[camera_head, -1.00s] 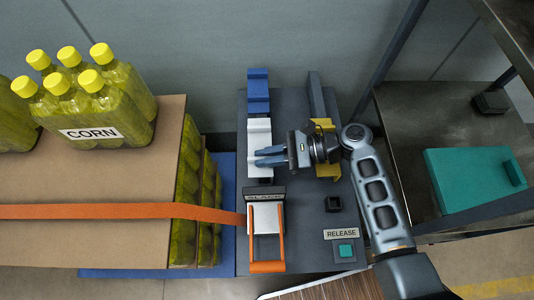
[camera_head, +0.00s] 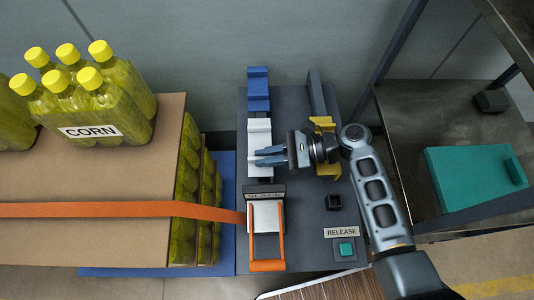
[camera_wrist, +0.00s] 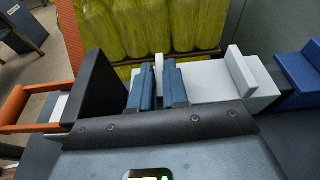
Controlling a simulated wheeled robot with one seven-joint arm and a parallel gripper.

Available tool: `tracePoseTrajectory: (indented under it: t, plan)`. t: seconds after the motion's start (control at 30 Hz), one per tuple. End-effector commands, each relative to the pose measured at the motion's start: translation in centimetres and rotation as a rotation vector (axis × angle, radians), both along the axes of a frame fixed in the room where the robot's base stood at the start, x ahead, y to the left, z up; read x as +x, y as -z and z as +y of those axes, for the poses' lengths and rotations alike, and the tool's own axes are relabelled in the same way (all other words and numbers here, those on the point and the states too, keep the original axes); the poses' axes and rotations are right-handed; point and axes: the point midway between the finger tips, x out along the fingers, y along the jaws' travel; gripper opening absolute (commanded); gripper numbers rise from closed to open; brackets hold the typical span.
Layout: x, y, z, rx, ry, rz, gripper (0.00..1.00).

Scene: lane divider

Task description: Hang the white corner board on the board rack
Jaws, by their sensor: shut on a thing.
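The white corner board (camera_head: 259,133) lies on the dark panel, just in front of a blue board (camera_head: 258,90). It also shows in the wrist view as a pale block with an upright flange (camera_wrist: 240,72). My gripper (camera_head: 268,156) reaches it from the right. In the wrist view, its blue fingers (camera_wrist: 158,88) are shut on a thin white upright part of the board. The board still appears to rest in its row. A dark upright bar (camera_head: 316,92) with a yellow piece (camera_head: 326,168) stands to the right; I cannot tell whether this is the board rack.
A labelled black plate and an orange-handled white buckle (camera_head: 267,240) sit in front, with an orange strap (camera_head: 120,210) running left. A RELEASE button (camera_head: 345,250) and a teal case (camera_head: 470,180) are right.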

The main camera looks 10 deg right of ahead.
Motion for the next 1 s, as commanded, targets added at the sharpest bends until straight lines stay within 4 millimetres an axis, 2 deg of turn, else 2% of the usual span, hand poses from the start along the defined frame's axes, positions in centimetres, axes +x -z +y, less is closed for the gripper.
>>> tracePoseTrajectory:
  t: [0.13, 0.17, 0.47, 0.87, 1.0]
  plan:
    - [0.0, 0.31, 0.0, 0.0, 0.0, 0.0, 0.0]
    - [0.0, 0.32, 0.01, 0.0, 0.0, 0.0, 0.15]
    - [0.0, 0.27, 0.0, 0.0, 0.0, 0.0, 0.44]
    - [0.0, 0.23, 0.0, 0.0, 0.0, 0.0, 0.44]
    - [0.03, -0.67, 0.01, -0.001, -0.001, -0.003, 0.44]
